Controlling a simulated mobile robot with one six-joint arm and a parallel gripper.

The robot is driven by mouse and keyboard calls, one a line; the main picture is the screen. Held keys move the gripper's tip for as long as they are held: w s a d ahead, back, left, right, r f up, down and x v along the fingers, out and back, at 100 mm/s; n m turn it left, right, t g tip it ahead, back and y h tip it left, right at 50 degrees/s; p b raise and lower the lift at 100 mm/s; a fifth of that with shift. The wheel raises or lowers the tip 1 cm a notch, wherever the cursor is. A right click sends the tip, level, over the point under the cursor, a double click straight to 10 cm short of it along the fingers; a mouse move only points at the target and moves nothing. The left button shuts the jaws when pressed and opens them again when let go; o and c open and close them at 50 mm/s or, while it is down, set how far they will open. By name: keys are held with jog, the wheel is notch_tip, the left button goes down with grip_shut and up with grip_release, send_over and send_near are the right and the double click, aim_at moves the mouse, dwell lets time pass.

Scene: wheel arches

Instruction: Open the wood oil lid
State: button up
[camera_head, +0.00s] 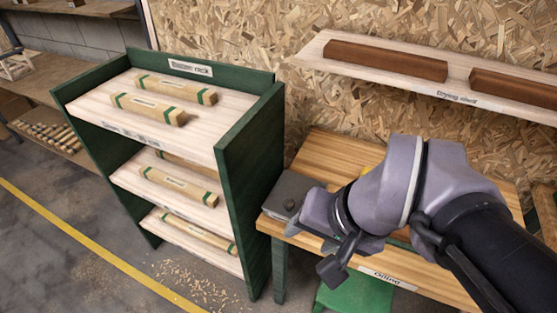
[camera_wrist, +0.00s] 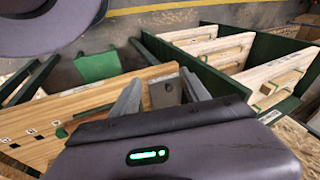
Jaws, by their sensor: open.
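A dark grey box-like thing (camera_head: 290,190) with a small dark knob sits at the left end of the wooden bench. I take it for the wood oil container with its lid, but no label on it is readable. In the wrist view a grey flat piece (camera_wrist: 165,93) with a dark spot shows between my fingers, probably the same thing. My gripper (camera_wrist: 163,82) is open, with its two grey fingers apart and nothing held. Whether the fingers touch the grey piece I cannot tell. In the head view my arm hides most of the gripper and part of the bench.
The wooden bench (camera_head: 330,148) carries an "Oiling" label. A green rack (camera_head: 250,150) with wooden bars stands close on its left. A drying shelf (camera_head: 420,93) with two brown beams hangs above. A green stool (camera_head: 360,293) is below the front edge. Floor at left is open.

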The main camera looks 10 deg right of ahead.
aim_at(289, 203)
jog(key=w+d+f+m+g+y+p, duration=0.1)
jog(key=w+d+f+m+g+y, duration=0.35)
jog(key=w+f+m+y, duration=0.45)
jog(key=w+d+f+m+t+y, duration=0.1)
jog(key=d+f+m+t, duration=0.2)
jog(key=f, duration=0.1)
jog(key=w+d+f+m+t+y, duration=0.1)
jog(key=w+d+f+m+t, duration=0.1)
jog(key=d+f+m+t, duration=0.1)
jog(key=w+d+f+m+t+y+p, duration=0.1)
jog(key=w+d+f+m+t, duration=0.1)
jog(key=d+f+m+t, duration=0.2)
jog(key=shift+d+f+t, duration=0.15)
jog(key=shift+d+f, duration=0.15)
jog(key=shift+f, duration=0.4)
jog(key=shift+d+f+t, duration=0.1)
jog(key=shift+d+f, duration=0.15)
jog(key=shift+f, duration=0.4)
jog(key=shift+w+a+f, duration=0.15)
jog(key=shift+w+a, duration=0.1)
jog(key=b+x, duration=0.1)
jog(key=x, duration=0.7)
jog(key=b+x, duration=0.1)
jog(key=x, duration=0.7)
jog(key=shift+w+a+r, duration=0.15)
jog(key=shift+a+r, duration=0.1)
jog(key=shift+a, duration=0.15)
grip_shut()
